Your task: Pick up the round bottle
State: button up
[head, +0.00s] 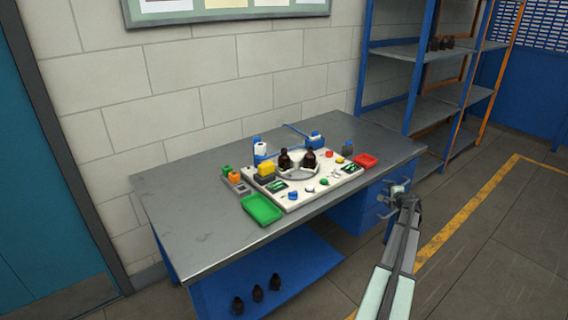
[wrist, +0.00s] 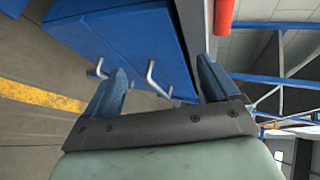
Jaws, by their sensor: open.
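Two dark amber bottles stand upright on a round grey tray (head: 298,174) in the middle of the workbench. The left bottle (head: 285,161) and the right bottle (head: 308,160) look much alike; at this size I cannot tell which is round. My gripper (head: 392,190) is off the bench's right front edge, well away from both bottles. In the wrist view my gripper (wrist: 165,88) is open with nothing between its fingers. No bottle shows in the wrist view.
The metal workbench (head: 190,215) has a white panel, a green tray (head: 262,210) and a red tray (head: 366,160). Blue drawers with handles (wrist: 152,78) are near my gripper. Several dark bottles (head: 257,293) sit on the lower blue shelf. The bench's left side is clear.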

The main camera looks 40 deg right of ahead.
jog(key=s+d+r+n+h, duration=0.1)
jog(key=s+d+r, duration=0.1)
jog(key=d+r, duration=0.35)
jog(key=s+d+r+n, duration=0.1)
jog(key=s+d+r, duration=0.1)
jog(key=r, duration=0.7)
notch_tip(320, 180, up, 10)
jog(key=n+g+y, duration=0.3)
jog(key=g+y, duration=0.5)
send_over(283, 149)
jog(key=s+d, duration=0.5)
jog(key=d, duration=0.6)
jog(key=w+a+g, duration=0.1)
jog(key=a, duration=0.2)
jog(key=w+a+r+m+g, duration=0.1)
jog(key=w+a, duration=0.1)
jog(key=a, duration=0.2)
jog(key=w+a+g, duration=0.1)
jog(key=w+a, duration=0.1)
jog(key=a, duration=0.1)
jog(key=shift+a+r, duration=0.25)
jog(key=shift+a, duration=0.25)
jog(key=shift+f, duration=0.6)
notch_tip(283, 149, down, 7)
jog(key=shift+f, duration=0.2)
jog(key=shift+s+d+f, duration=0.15)
jog(key=shift+f, duration=2.4)
